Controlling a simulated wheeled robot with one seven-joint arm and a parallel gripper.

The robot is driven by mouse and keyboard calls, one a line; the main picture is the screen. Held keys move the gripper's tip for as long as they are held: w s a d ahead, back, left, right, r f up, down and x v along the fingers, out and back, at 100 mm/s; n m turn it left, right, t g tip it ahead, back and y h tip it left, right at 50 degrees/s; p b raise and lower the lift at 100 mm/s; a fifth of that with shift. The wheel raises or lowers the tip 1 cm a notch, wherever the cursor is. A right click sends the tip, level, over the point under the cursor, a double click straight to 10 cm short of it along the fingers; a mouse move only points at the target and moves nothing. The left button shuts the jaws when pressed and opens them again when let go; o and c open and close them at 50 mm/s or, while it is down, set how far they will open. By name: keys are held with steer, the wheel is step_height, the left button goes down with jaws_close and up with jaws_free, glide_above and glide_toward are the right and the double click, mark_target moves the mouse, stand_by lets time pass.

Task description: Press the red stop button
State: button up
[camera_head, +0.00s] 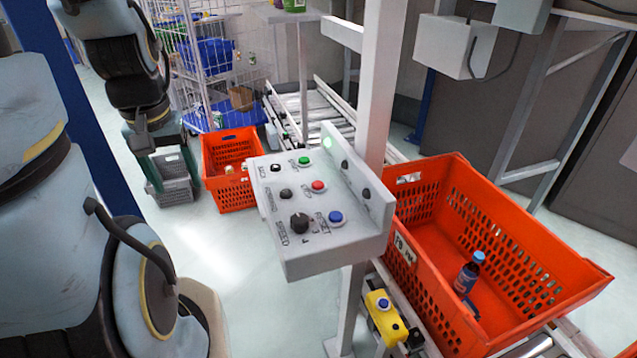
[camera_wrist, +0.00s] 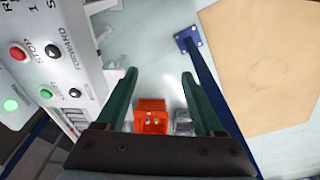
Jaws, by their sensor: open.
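The red stop button (camera_head: 319,185) sits on a light grey control panel (camera_head: 310,250), between a green button (camera_head: 304,160) and a blue button (camera_head: 336,216). In the wrist view the red button (camera_wrist: 18,53) is at the upper left, beside the word STOP, and nothing covers it. My gripper (camera_head: 160,155) is left of the panel in the head view, pointing down and apart from it. In the wrist view my gripper (camera_wrist: 158,75) has its two green fingers spread, with nothing held between them. The panel lies left of the fingers there.
A large orange tote (camera_head: 440,195) with a dark blue-capped bottle (camera_head: 467,272) stands right of the panel. A smaller orange tote (camera_head: 232,192) and a grey crate (camera_head: 172,190) are on the floor behind. A white post (camera_head: 378,80) rises behind the panel.

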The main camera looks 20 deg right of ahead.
jaws_close()
stand_by(0.3)
stand_by(1.0)
